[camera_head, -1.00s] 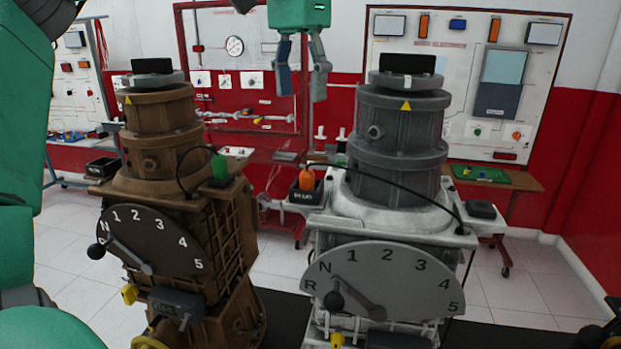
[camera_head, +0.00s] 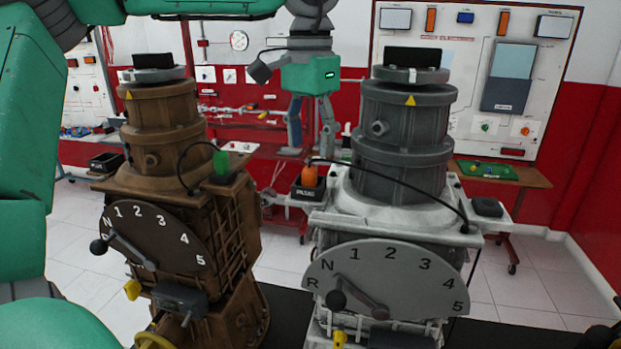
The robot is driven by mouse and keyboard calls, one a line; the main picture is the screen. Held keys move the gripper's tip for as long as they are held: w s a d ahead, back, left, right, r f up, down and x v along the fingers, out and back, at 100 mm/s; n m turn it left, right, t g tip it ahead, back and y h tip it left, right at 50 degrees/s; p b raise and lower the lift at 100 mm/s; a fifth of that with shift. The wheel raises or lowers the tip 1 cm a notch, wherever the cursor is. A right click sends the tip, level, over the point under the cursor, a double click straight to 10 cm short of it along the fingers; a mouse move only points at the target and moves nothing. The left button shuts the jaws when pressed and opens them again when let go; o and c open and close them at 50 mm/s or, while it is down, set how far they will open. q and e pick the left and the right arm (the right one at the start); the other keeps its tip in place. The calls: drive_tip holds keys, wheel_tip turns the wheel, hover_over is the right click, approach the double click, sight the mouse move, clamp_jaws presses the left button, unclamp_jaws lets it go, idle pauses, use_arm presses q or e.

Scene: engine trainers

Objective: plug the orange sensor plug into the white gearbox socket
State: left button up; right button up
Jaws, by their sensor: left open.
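The orange sensor plug (camera_head: 309,177) stands upright in a small black box (camera_head: 306,194) at the left edge of the white gearbox (camera_head: 343,205). A black cable runs from the plug across the gearbox to its right side. My left gripper (camera_head: 309,150) hangs fingers-down just above the orange plug, open and empty, its two fingers spread apart. I cannot make out how far behind or in front of the plug it is. The white gearbox socket cannot be told for certain. My right gripper is not in view.
A brown gearbox (camera_head: 165,130) with a green plug (camera_head: 221,164) stands on the left. Each gearbox has a gear dial with a lever in front. The grey upper housing (camera_head: 403,135) rises close to the right of my gripper. Wall panels (camera_head: 476,75) stand behind.

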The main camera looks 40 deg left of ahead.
sight(309, 166)
use_arm(q)
drive_tip(key=f, duration=0.4)
drive_tip(key=shift+s+p, duration=0.2)
drive_tip(key=shift+p, duration=0.15)
drive_tip(key=shift+w+f, duration=0.1)
drive_tip(key=shift+f, duration=0.5)
drive_tip(key=c, duration=1.1)
